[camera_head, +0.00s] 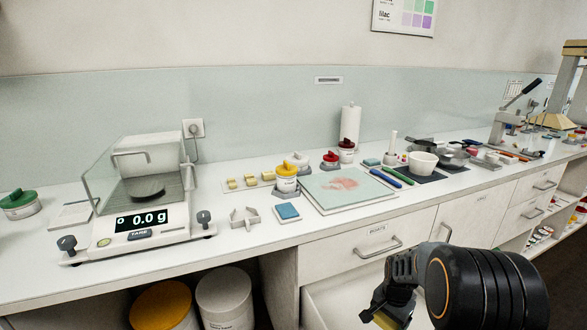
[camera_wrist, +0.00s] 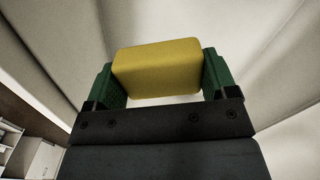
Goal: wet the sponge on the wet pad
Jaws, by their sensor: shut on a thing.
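My gripper (camera_wrist: 160,82) is shut on a yellow sponge (camera_wrist: 157,66), which sits between its two green fingers. In the head view my gripper (camera_head: 386,308) is low at the front, below the counter edge and by the drawer fronts. Only a bit of the sponge (camera_head: 385,320) shows there, at the bottom edge. A small blue pad in a pale frame (camera_head: 288,211) lies near the counter's front edge, apart from the sponge. Another small blue piece (camera_head: 371,161) lies further back. I cannot tell for certain which of them is the wet pad.
A balance (camera_head: 145,215) reading 0.0 g stands at the left. A pale board with a pink smear (camera_head: 325,199) lies right of the front blue pad. A yellow-lidded jar (camera_head: 286,180) stands behind that pad. A drawer (camera_head: 335,295) appears open below the counter.

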